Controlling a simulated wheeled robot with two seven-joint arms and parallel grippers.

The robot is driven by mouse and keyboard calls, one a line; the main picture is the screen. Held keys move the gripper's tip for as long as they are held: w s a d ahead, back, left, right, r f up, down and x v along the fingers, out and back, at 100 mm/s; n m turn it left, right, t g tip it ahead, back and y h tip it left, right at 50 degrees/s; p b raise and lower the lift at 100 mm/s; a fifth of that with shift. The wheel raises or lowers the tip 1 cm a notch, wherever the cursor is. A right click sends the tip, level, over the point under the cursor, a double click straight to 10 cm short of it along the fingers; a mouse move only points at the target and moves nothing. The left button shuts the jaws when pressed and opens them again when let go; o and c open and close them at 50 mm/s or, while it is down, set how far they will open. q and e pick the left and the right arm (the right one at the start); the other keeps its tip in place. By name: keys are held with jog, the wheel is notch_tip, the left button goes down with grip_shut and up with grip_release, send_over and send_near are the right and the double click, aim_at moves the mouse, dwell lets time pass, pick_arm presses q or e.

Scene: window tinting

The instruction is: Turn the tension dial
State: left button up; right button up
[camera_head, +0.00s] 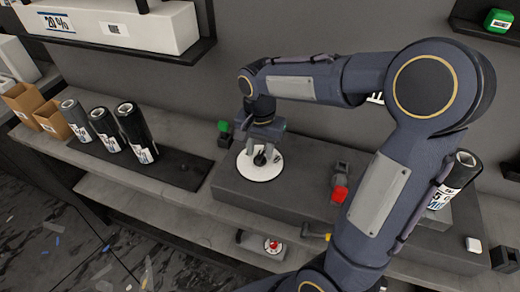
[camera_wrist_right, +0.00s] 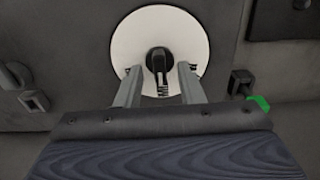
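The tension dial is a white round plate (camera_head: 248,170) with a black knob (camera_head: 260,159) at its middle, on the dark grey machine top in the head view. The plate (camera_wrist_right: 128,45) and knob (camera_wrist_right: 157,60) also show in the right wrist view. My right gripper (camera_head: 264,150) is over the dial, its fingers pointing down at it. In the wrist view its two fingers (camera_wrist_right: 160,82) are apart, one on each side of the knob, with a gap showing on both sides. Whether the fingertips touch the plate cannot be told. My left gripper is not in view.
A green-topped part (camera_head: 223,127) stands just behind the dial. A red-tipped grey part (camera_head: 340,190) is to its right. Several dark rolls (camera_head: 105,130) stand at the left beside cardboard boxes (camera_head: 25,102). A small red-and-white control (camera_head: 272,245) is below the dial.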

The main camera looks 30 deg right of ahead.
aim_at(260, 155)
notch_tip(260, 155, up, 7)
dwell(0.3)
dwell(0.4)
jog(key=s+a+f+n+t+y, duration=0.1)
jog(key=s+n, duration=0.3)
jog(key=s, duration=0.4)
jog(key=s+a+f+n+t+y, duration=0.2)
jog(key=s+a+n+t, duration=0.1)
jog(key=s, duration=0.6)
jog(key=shift+s+a+n+t+y, duration=0.2)
jog(key=shift+n+t+y, duration=0.2)
jog(key=shift+n+t, duration=0.35)
